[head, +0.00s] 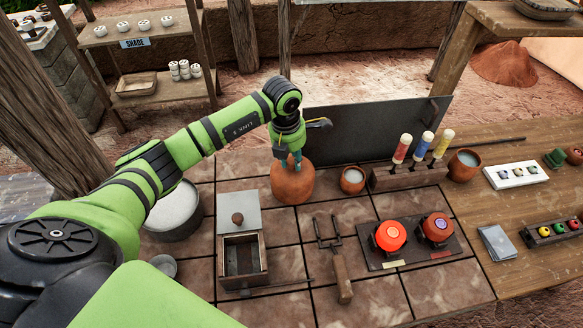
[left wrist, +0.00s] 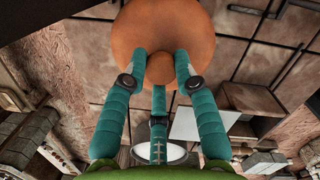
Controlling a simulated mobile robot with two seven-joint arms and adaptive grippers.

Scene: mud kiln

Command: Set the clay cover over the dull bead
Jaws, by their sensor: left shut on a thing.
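The clay cover (head: 293,184) is a rounded orange-brown dome at the back middle of the tiled table. My left gripper (head: 291,160) is above it, with teal fingers shut around its knob. In the left wrist view the fingers (left wrist: 160,72) close around the knob, and the cover (left wrist: 165,30) spreads out beyond them. I cannot tell whether its rim touches the tiles or is slightly raised. What lies under it is hidden. Several small beads sit on a white tray (head: 517,174) at the right; I cannot tell which bead is the dull one. My right gripper is not in view.
A dark panel (head: 375,128) stands behind the cover, and a small clay cup (head: 352,180) is just right of it. A lidded box (head: 240,245), a fork-like tool (head: 341,275) and two round orange-red pieces on a dark plate (head: 415,252) lie in front.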

